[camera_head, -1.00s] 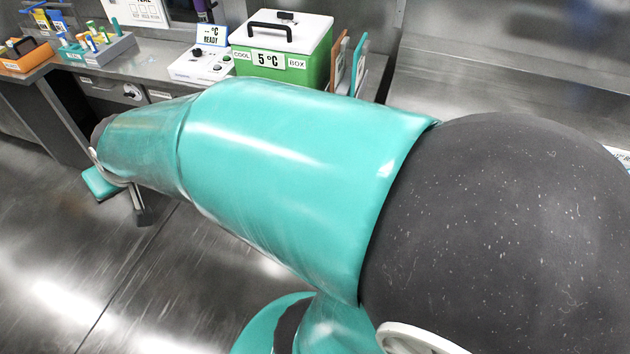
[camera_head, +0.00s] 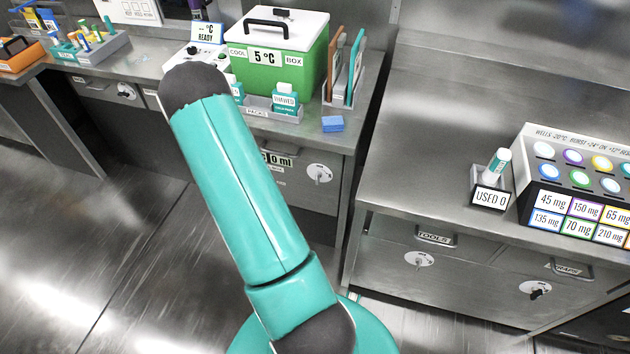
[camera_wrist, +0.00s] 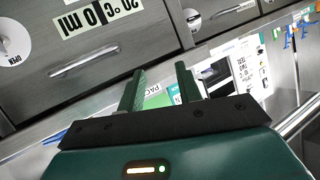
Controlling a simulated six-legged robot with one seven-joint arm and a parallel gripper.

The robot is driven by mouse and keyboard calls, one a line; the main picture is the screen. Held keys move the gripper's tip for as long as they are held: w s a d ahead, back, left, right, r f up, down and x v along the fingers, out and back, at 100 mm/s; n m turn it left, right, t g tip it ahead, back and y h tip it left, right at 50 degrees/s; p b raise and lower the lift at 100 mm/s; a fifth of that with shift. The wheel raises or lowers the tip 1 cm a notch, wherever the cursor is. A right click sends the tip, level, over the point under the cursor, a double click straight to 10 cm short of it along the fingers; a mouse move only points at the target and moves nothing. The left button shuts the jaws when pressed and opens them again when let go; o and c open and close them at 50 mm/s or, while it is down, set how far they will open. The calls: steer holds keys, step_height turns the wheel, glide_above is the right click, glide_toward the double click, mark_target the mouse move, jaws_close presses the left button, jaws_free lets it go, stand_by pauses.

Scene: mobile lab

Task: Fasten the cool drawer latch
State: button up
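Under the green cool box (camera_head: 277,75) is a grey drawer (camera_head: 290,188) with a "0 ml" label; I take it for the cool drawer, though no drawer name is legible. Its round white latch plate (camera_head: 319,173) is at the right, its knob small. In the wrist view the same drawer (camera_wrist: 130,45) appears upside down, with the latch plate (camera_wrist: 14,38) marked "OPEN" at the left edge and a bar handle (camera_wrist: 84,61). The drawer looks shut. My gripper (camera_wrist: 160,72) is open and empty, its fingers apart near the drawer, away from the latch. In the head view my arm hides it.
A neighbouring drawer has a latch plate with a dark knob (camera_head: 126,91). At right stand a bench with a "TOOLS" drawer (camera_head: 434,238), a USED holder (camera_head: 490,196) and a wells rack (camera_head: 580,190). A blue block (camera_head: 332,124) lies near the counter edge. The floor is clear at left.

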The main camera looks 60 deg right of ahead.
steer(key=s+d+f+m+g+h, duration=0.25)
steer(key=s+d+f, duration=0.25)
steer(key=s+f, duration=0.5)
steer(key=g+h, duration=0.2)
steer(key=h, duration=0.2)
glide_toward(317, 180)
steer(key=d, duration=0.3)
steer(key=w+d, duration=0.1)
steer(key=d, duration=0.5)
steer(key=shift+w+d+r, duration=0.1)
steer(key=shift+w, duration=0.25)
jaws_close()
